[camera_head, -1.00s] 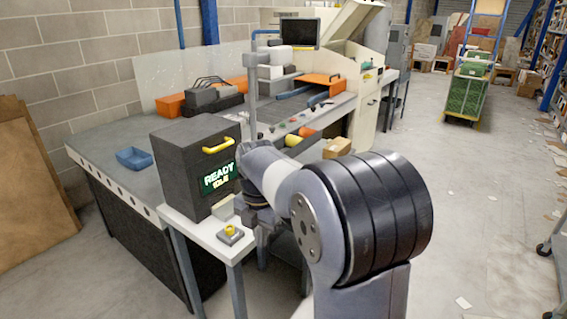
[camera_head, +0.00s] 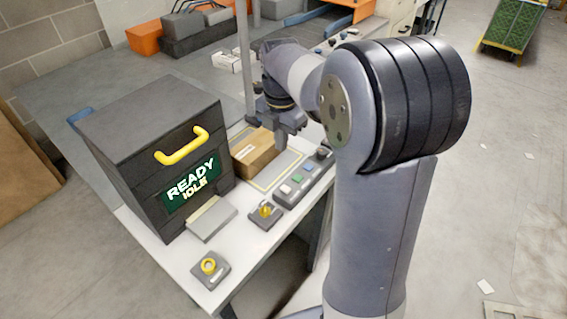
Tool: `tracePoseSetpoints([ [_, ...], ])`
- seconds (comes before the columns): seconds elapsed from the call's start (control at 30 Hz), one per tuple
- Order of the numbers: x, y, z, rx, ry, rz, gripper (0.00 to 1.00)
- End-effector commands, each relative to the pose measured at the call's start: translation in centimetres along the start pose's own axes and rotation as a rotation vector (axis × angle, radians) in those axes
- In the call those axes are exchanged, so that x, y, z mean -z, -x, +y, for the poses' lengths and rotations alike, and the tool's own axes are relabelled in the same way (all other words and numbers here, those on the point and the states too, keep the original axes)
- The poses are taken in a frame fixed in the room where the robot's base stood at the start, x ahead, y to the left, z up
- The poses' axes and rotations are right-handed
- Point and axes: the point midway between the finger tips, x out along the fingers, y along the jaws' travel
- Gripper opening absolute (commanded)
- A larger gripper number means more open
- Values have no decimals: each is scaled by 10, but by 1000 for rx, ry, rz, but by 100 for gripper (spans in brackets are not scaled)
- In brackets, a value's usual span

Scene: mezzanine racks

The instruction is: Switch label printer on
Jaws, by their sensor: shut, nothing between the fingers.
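The label printer (camera_head: 130,175) appears to be the dark grey box with a yellow handle and a lit green screen (camera_head: 190,187) reading "READY IDLE". It stands on a white table (camera_head: 163,251). A small grey unit with a yellow switch or knob (camera_head: 265,211) sits to the right of its front. Another small block with a round yellow knob (camera_head: 208,267) is at the table's near corner. My gripper (camera_head: 290,138) is shut and empty, pointing down beyond these controls, near a cardboard box (camera_head: 254,153). My arm hides part of the table's right side.
A strip with several coloured buttons (camera_head: 302,181) lies along the table's right edge. A grey wedge or tray (camera_head: 212,219) is in front of the printer. Open floor (camera_head: 490,180) lies to the right.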

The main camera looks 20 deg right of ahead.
Motion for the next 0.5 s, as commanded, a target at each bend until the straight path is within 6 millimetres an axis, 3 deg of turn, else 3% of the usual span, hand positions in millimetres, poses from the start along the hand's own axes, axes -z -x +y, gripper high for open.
tracePoseSetpoints([
  [0.5, 0, -7, 0, 2, 0, 2, 0],
])
